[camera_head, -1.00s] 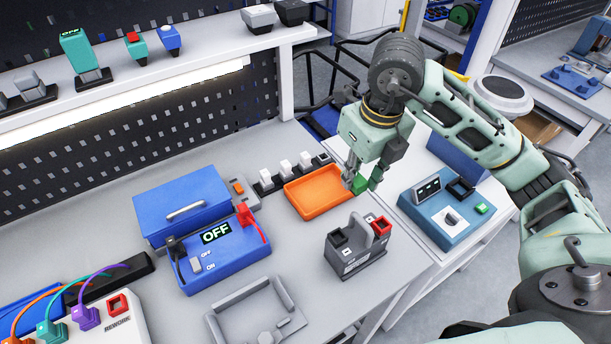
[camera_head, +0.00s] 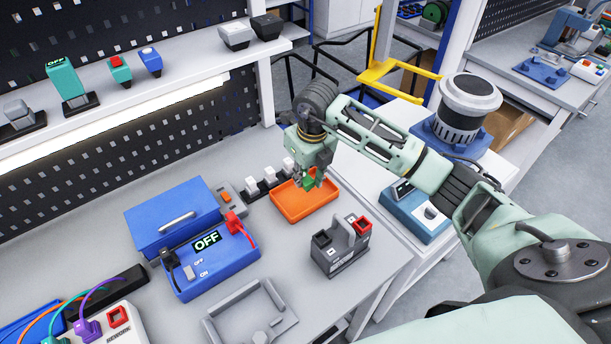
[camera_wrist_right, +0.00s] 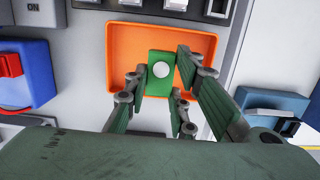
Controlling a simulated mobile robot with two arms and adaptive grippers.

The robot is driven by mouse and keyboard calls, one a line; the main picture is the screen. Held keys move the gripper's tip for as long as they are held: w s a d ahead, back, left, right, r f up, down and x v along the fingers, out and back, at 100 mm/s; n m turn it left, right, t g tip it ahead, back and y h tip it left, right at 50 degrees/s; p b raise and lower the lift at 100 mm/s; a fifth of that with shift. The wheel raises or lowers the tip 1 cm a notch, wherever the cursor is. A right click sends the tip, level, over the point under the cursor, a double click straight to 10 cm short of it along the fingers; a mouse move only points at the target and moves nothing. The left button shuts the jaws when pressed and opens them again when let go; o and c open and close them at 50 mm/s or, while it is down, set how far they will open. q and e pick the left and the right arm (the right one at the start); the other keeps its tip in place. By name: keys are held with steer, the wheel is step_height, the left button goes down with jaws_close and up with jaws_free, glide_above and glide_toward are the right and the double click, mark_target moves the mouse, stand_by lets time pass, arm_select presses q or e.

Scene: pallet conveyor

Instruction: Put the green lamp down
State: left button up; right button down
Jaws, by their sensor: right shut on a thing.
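The green lamp (camera_wrist_right: 159,85) shows in the right wrist view as a green block with a round white spot. My right gripper (camera_wrist_right: 160,82) is shut on it. In the head view the right gripper (camera_head: 311,180) holds the green lamp (camera_head: 308,183) over the orange tray (camera_head: 290,214). The orange tray also shows in the right wrist view (camera_wrist_right: 122,38), behind the lamp. I cannot tell whether the lamp touches the tray floor. My left gripper is not in view.
Several white-topped switches (camera_head: 270,177) stand in a row behind the tray. A grey holder with a red block (camera_head: 341,246) stands in front of it. A blue box marked OFF (camera_head: 207,262) is to the left. A blue panel (camera_head: 417,215) is on the right table.

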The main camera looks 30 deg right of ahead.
mark_target(306, 179)
steer(key=shift+f, duration=1.25)
steer(key=shift+f+b, duration=0.35)
steer(key=shift+b, duration=0.05)
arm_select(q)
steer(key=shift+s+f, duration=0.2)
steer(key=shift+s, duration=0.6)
arm_select(e)
steer(key=c, duration=1.5)
jaws_free()
